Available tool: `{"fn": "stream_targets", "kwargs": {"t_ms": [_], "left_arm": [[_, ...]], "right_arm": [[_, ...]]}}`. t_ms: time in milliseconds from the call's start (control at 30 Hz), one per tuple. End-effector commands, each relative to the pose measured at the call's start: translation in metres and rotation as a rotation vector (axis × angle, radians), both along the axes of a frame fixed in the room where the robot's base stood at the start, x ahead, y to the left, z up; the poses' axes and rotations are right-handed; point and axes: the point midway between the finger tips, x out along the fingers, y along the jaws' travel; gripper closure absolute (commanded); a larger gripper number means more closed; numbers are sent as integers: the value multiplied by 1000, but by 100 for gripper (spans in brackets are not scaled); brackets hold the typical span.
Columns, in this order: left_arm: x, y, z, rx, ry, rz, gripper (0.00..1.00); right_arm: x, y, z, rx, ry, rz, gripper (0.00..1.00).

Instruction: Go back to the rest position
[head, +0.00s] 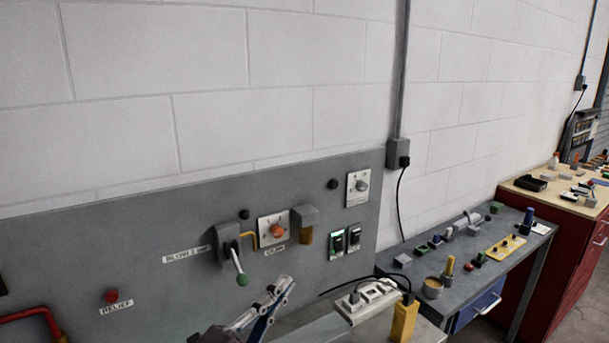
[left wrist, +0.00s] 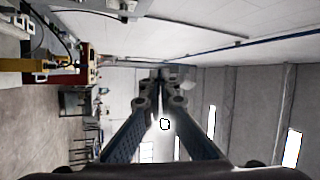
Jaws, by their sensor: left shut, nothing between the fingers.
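My left gripper (head: 284,286) shows at the bottom middle of the head view, in front of the lower part of the grey panel. Its fingers point up and to the right. In the left wrist view its two dark fingers (left wrist: 160,78) come together at the tips, shut and empty. The lever with a green knob (head: 241,279) is on the panel just above and left of the gripper, and I cannot tell the gap in depth. My right gripper is in neither view.
The grey panel (head: 160,215) carries a red RELIEF button (head: 112,296), an orange knob (head: 278,231) and switches. A power strip (head: 368,297) and a yellow block (head: 404,320) are right of the gripper. A cluttered grey bench (head: 412,272) and a red cabinet (head: 545,235) stand farther right.

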Motion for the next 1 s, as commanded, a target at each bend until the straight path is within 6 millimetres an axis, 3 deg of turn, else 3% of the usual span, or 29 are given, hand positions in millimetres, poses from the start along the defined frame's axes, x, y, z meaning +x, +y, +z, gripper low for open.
{"fn": "stream_targets", "kwargs": {"t_ms": [133, 200, 267, 400, 500, 600, 800, 933, 1000], "left_arm": [[10, 75, -48, -283, 311, 263, 100], [3, 107, -86, -393, 477, 384, 100], [-11, 130, -123, -475, 626, 482, 100], [-67, 165, -207, -612, 965, 680, 100], [-115, 174, -252, -667, 1176, 784, 100], [-159, 175, -283, -698, 1346, 857, 100], [-236, 169, -317, -722, 1613, 956, 100], [-282, 162, -328, -723, 1764, 1002, 100], [-279, 161, -354, -715, 1775, 1009, 100]], "right_arm": [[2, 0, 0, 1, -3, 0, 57], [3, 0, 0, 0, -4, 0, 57], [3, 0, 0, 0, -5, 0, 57], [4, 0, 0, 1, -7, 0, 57], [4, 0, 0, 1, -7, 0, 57], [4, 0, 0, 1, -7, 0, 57], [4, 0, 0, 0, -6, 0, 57], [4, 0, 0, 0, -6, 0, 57], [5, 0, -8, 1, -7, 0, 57]]}}
